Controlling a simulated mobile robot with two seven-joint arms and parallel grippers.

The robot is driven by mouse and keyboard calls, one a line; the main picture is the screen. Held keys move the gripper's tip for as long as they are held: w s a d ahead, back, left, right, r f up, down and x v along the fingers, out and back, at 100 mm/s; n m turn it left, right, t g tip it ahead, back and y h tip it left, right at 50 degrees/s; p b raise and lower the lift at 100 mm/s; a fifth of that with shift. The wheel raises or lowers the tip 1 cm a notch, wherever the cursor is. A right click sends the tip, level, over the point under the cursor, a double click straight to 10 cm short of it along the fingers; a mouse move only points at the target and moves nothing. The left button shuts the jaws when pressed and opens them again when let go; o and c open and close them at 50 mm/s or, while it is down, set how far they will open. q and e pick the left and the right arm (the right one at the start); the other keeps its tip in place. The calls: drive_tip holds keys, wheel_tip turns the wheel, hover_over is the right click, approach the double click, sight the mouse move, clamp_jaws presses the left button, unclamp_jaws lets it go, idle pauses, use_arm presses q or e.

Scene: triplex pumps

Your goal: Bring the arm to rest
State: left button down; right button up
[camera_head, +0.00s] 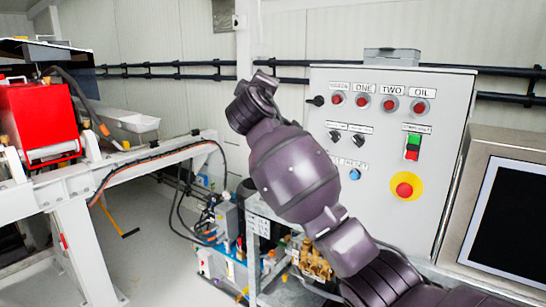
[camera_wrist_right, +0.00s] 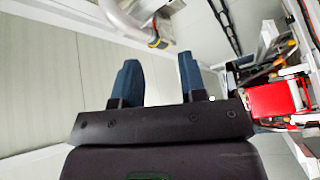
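My right arm, in dark purple-grey links, rises from the bottom right of the head view and bends up toward the middle, in front of the control panel (camera_head: 330,90). Its fingers cannot be made out in the head view. In the right wrist view my right gripper (camera_wrist_right: 159,80) has two blue fingers standing well apart, with nothing between them. Only pale wall or floor shows behind them, and no thing touches them. My left arm and gripper are in neither view.
The panel has red lamps, switches and a red stop button (camera_head: 404,190). A dark screen (camera_head: 508,218) stands at the right. A red machine (camera_head: 40,120) sits on a white frame (camera_head: 95,250) at the left. Pump parts and hoses (camera_head: 225,235) lie behind my arm.

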drive_tip(key=s+d+f+m+y+b, duration=0.15)
drive_tip(key=s+d+f, duration=0.3)
drive_tip(key=f, duration=0.65)
drive_tip(key=s+d+f+m+g+y+p, duration=0.1)
drive_tip(key=s+d+f+m+y, duration=0.15)
drive_tip(key=d+f, duration=0.65)
drive_tip(key=s+d+f+m+y+b, duration=0.15)
drive_tip(key=s+f, duration=0.25)
drive_tip(key=f, duration=1)
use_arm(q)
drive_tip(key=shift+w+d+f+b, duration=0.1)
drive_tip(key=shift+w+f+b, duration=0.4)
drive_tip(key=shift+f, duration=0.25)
use_arm(e)
drive_tip(key=s+d+f+m+g+h, duration=0.1)
drive_tip(key=s+d+f, duration=0.4)
drive_tip(key=s+f, duration=0.5)
drive_tip(key=s+d+f+m+g+h, duration=0.1)
drive_tip(key=s+d+f, duration=0.4)
drive_tip(key=s+f, duration=0.5)
drive_tip(key=s+d+f+m+g+h, duration=0.2)
drive_tip(key=s+d+f+g, duration=0.3)
drive_tip(key=s+f, duration=0.5)
drive_tip(key=shift+s+m, duration=0.55)
drive_tip(key=shift+s, duration=0.65)
drive_tip(key=shift+d+f, duration=0.1)
